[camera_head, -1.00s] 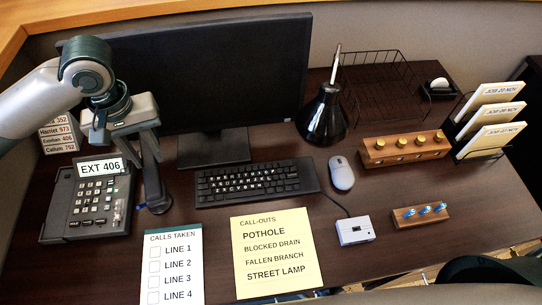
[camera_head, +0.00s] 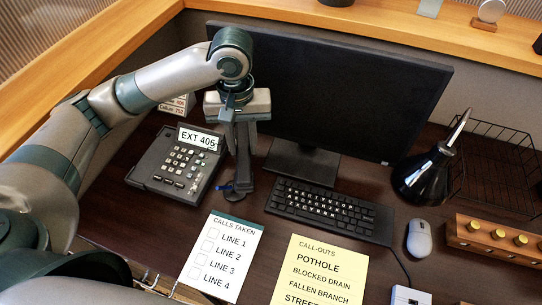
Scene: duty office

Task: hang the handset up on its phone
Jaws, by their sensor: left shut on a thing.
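The dark desk phone (camera_head: 150,176) stands at the left of the desk, with a white EXT 406 label and pale keys. My left gripper (camera_head: 240,150) is just right of the phone, pointing down, its fingers shut on the dark handset (camera_head: 236,189). The handset hangs nearly upright, its rounded lower end near the phone's right side. A small blue bit shows beside that end. The fingers hide much of the handset's upper part. I cannot tell whether its lower end touches the desk or the phone. My right gripper is not in view.
A monitor (camera_head: 330,85) stands close behind and right of the gripper. A keyboard (camera_head: 330,208), mouse (camera_head: 419,239) and black lamp (camera_head: 424,175) lie to the right. A calls-taken sheet (camera_head: 221,258) and a yellow call-outs sheet (camera_head: 318,270) lie in front. Bare desk shows between phone and sheets.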

